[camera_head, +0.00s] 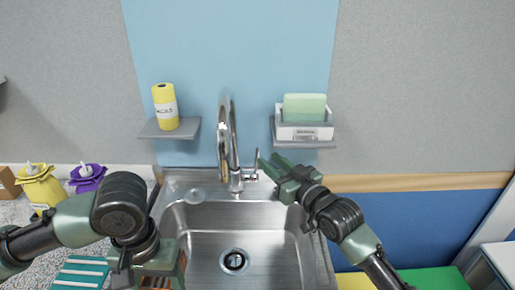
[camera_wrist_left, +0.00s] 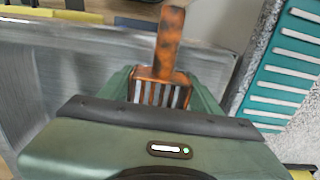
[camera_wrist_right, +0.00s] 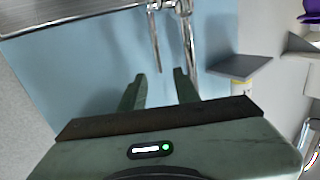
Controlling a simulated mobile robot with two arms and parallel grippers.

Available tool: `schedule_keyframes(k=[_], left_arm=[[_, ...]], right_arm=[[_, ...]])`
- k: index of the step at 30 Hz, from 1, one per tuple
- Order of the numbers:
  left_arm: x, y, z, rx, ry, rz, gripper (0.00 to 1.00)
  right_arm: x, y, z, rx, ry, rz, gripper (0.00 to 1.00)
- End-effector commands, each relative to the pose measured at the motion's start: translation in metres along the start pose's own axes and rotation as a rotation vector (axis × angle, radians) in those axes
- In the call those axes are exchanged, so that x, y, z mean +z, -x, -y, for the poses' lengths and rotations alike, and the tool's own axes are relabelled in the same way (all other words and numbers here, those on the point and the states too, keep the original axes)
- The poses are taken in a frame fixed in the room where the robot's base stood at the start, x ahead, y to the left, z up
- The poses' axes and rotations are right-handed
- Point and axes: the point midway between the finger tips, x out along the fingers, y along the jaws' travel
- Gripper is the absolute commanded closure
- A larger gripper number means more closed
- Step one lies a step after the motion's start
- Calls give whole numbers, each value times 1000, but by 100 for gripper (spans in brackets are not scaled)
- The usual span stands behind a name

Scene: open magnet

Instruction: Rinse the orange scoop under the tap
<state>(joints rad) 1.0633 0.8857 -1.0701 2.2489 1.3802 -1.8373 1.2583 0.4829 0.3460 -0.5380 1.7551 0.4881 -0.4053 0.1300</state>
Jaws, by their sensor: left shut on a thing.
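The orange scoop (camera_wrist_left: 169,45) shows in the left wrist view, slotted and marked with dark spots. My left gripper (camera_wrist_left: 160,92) is shut on its slotted part; in the head view this gripper (camera_head: 160,268) is over the sink's left front edge and mostly hides the scoop. The chrome tap (camera_head: 226,140) stands behind the sink, with its thin lever (camera_head: 257,158) on the right. No water stream shows. My right gripper (camera_head: 272,172) is close to the lever. In the right wrist view this gripper (camera_wrist_right: 159,80) is open and empty, with the lever (camera_wrist_right: 155,45) ahead of the fingers.
The steel sink (camera_head: 205,240) has a round drain (camera_head: 234,261). A teal slotted rack (camera_head: 80,272) lies left of the sink.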

Motion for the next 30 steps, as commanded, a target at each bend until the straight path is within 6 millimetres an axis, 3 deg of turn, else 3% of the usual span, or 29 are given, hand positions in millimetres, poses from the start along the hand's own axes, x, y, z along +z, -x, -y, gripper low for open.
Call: schedule_keyframes(k=[3, 10, 15, 24, 28, 30], left_arm=[[0, 4, 0, 0, 0, 0, 78], [0, 6, 0, 0, 0, 0, 78], [0, 7, 0, 0, 0, 0, 78], [0, 6, 0, 0, 0, 0, 78], [0, 6, 0, 0, 0, 0, 78], [0, 6, 0, 0, 0, 0, 78]], right_arm=[[-2, -25, 0, 0, 1, 0, 68], [-1, -58, 0, 0, 1, -1, 68], [0, -68, 0, 0, 1, 1, 68], [0, -70, 0, 0, 2, 0, 68], [0, -69, 0, 0, 2, 0, 100], [0, -69, 0, 0, 2, 0, 100]])
